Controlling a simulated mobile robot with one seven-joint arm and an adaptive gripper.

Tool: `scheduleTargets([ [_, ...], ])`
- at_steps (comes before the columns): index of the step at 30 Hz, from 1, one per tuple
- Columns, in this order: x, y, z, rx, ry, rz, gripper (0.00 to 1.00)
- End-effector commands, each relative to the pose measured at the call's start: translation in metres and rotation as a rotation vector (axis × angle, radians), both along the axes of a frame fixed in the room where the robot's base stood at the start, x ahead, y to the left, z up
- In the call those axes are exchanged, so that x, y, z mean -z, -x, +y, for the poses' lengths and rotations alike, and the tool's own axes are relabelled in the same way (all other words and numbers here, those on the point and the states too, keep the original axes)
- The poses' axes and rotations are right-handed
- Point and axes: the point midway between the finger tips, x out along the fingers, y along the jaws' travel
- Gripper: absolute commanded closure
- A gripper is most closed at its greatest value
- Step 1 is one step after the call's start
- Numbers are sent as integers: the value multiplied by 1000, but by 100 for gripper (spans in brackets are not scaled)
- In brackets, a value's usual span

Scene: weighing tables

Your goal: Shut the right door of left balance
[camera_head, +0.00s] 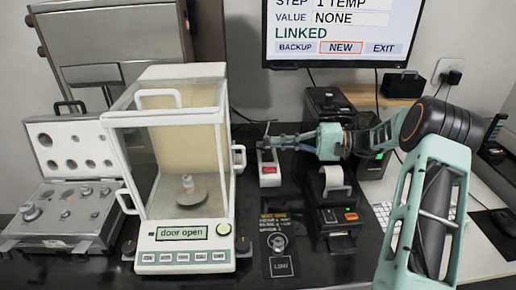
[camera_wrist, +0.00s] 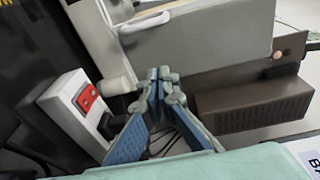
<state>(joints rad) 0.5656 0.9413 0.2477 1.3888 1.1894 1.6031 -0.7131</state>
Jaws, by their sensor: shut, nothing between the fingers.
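The balance (camera_head: 185,232) stands left of centre in the head view, with a clear draft shield and white frame. Its display (camera_head: 182,233) reads "door open". A small metal weight (camera_head: 188,183) sits on the round pan inside. The white handle of the right door (camera_head: 240,158) sticks out on the shield's right side; how far that door stands open is hard to tell. My gripper (camera_head: 268,142) is shut and empty, just right of the balance and apart from that handle. In the wrist view its blue fingers (camera_wrist: 158,76) meet at the tips, beside a pale knob.
A power strip with a red switch (camera_head: 269,170) lies under my gripper; it also shows in the wrist view (camera_wrist: 72,108). A black printer (camera_head: 336,205) stands to the right. An open case of weights (camera_head: 66,212) is left of the balance. A monitor (camera_head: 335,32) hangs behind.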

Motion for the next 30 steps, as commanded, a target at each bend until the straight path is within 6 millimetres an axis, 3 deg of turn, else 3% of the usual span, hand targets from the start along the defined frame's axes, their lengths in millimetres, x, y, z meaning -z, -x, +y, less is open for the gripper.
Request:
scheduleTargets([
  [4,-3,3,-5,-2,-62,-25,100],
  [8,-4,2,7,-5,-64,-25,100],
  [21,-3,-9,95,-4,-58,-23,100],
  [30,-3,24,85,-1,-59,-22,100],
])
